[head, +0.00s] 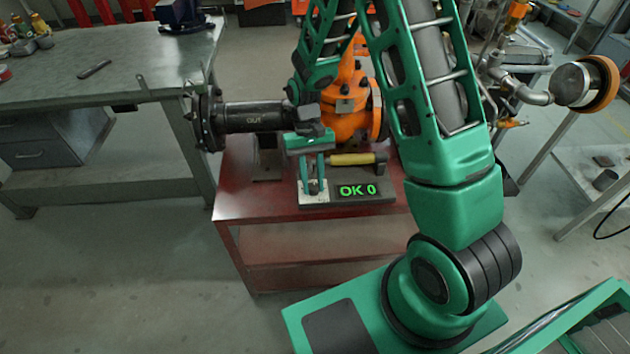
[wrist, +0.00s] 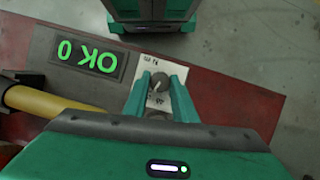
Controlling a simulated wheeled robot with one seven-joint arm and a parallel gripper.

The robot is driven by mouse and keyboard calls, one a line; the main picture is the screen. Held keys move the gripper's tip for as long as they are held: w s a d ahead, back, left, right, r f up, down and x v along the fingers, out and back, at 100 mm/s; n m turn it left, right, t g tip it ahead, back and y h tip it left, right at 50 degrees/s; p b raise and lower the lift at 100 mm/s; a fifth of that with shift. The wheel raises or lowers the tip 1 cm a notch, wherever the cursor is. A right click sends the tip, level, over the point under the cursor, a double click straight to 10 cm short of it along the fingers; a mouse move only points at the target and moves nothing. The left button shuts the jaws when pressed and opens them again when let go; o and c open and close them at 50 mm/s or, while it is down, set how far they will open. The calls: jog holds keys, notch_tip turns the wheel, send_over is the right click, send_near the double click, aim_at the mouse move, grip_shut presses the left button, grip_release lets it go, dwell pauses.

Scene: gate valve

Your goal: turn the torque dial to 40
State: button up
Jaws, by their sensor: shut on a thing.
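The torque dial (wrist: 157,83) is a small dark round knob with a pale pointer line, on a white scale plate (wrist: 156,99) with small markings. My gripper (wrist: 160,82) is over the plate with a finger on each side of the knob, shut on it. In the head view my gripper (head: 313,186) points down at the plate (head: 313,198), and its fingers partly hide the dial. A display (head: 359,190) beside the dial reads "OK 0" in green. The same display (wrist: 90,54) appears upside down in the wrist view. The scale numbers are too small to read surely.
A tool with a yellow handle (head: 352,159) lies behind the display on the red bench (head: 262,205). A grey workbench (head: 110,66) is at left.

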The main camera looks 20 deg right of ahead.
jog(key=n+h, duration=0.1)
jog(key=n, duration=0.1)
jog(key=n+h, duration=0.1)
jog(key=n, duration=0.4)
jog(key=shift+a+t+h, duration=0.3)
jog(key=shift+a+h, duration=0.1)
dwell(0.3)
jog(key=o, duration=0.8)
jog(key=shift+c, duration=0.2)
jog(key=shift+d, duration=0.1)
jog(key=shift+r, duration=0.1)
